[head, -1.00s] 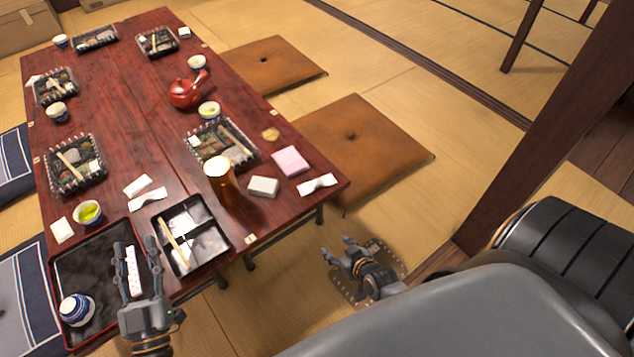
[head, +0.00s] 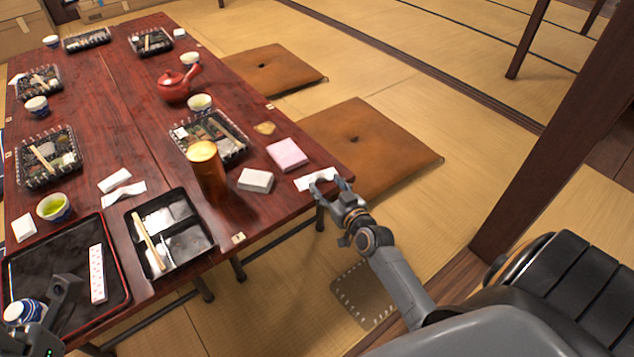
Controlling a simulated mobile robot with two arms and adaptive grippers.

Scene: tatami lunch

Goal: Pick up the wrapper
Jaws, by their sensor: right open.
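A white twisted paper wrapper (head: 308,181) lies at the right edge of the dark red table, beside the pink box. A similar white wrapper (head: 124,195) lies on the table above the black bento box. My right gripper (head: 331,183) is open and empty at the table's right edge. Its fingers overlap the right end of the nearer wrapper in the picture; I cannot tell whether they touch it. My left gripper (head: 62,288) is over the tray at the lower left, partly cut off, and its opening is unclear.
Close to the nearer wrapper are a pink box (head: 287,154), a white box (head: 256,180) and a tall amber cup (head: 207,172). A dark tray (head: 60,250) holds a dotted white strip (head: 98,273) and a blue-white cup (head: 22,312). A brown cushion (head: 380,145) lies beyond the table edge.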

